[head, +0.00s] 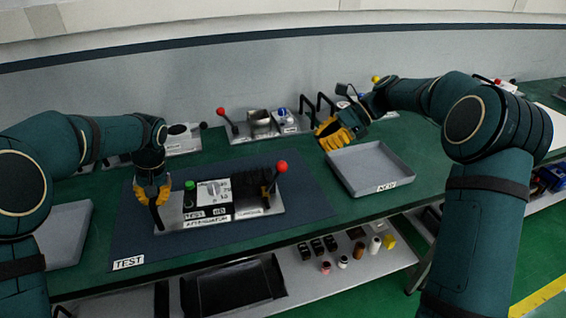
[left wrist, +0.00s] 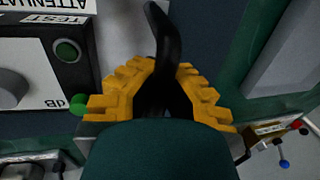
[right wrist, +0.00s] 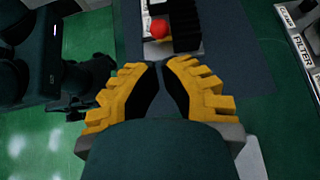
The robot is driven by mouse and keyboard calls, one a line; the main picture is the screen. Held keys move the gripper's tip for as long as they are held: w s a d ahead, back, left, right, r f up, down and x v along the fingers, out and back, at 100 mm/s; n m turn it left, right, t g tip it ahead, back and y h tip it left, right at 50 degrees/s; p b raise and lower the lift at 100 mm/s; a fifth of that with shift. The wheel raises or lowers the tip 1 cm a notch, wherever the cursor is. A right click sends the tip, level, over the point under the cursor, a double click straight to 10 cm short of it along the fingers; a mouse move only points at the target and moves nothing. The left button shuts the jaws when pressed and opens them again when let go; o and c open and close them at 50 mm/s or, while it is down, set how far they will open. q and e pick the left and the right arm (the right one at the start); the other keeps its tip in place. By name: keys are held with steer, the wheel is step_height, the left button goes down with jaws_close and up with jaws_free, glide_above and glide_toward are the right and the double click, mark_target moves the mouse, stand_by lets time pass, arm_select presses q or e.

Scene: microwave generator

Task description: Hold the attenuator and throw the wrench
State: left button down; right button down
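My right gripper (head: 328,130) is empty, fingertips nearly together, by the empty tray's back left corner, apart from the wrench.
The grey NEW tray (head: 372,168) stands right of the mat (head: 130,235). Another tray (head: 65,235) is at the left. Several modules with levers (head: 262,122) line the table's back. A lower shelf (head: 310,277) holds small parts. Mat space between box and NEW tray is clear.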

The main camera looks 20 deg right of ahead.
steer(key=d+f+x, duration=0.1)
steer(key=x, duration=0.7)
steer(key=shift+a+f, duration=0.2)
steer(key=shift+f, duration=0.25)
steer(key=shift+a, duration=0.25)
stand_by(0.9)
steer(key=shift+a, duration=0.5)
steer(key=shift+a, duration=0.2)
